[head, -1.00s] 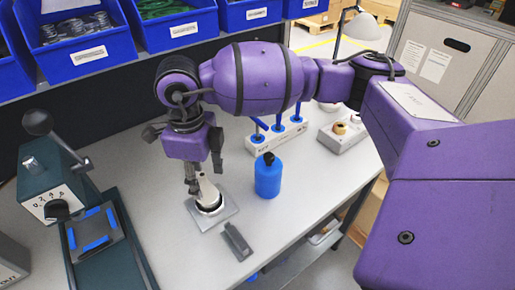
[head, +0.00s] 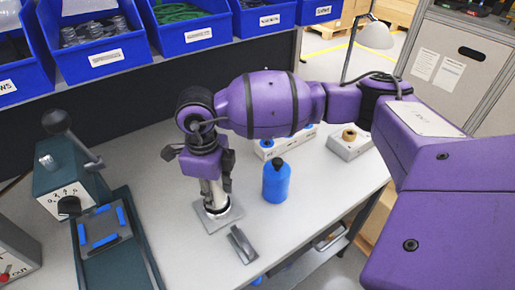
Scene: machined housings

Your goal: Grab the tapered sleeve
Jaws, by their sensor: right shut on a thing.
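The tapered sleeve (head: 213,197) appears as a pale metal part standing about upright on a flat grey square plate (head: 233,213) in the head view. A dark ring shows at its foot. My right gripper (head: 211,186) reaches down over it from above and is shut on its upper part. The purple wrist and dark finger links hide the top of the sleeve and most of the contact. The sleeve's foot is still at the plate. My left gripper is out of view.
A blue bottle (head: 276,184) stands right of the plate, and a dark grey block (head: 242,244) lies in front. A green press-like fixture (head: 105,235) stands left. Blue bins (head: 95,55) line the back. A grey box (head: 349,146) sits further right.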

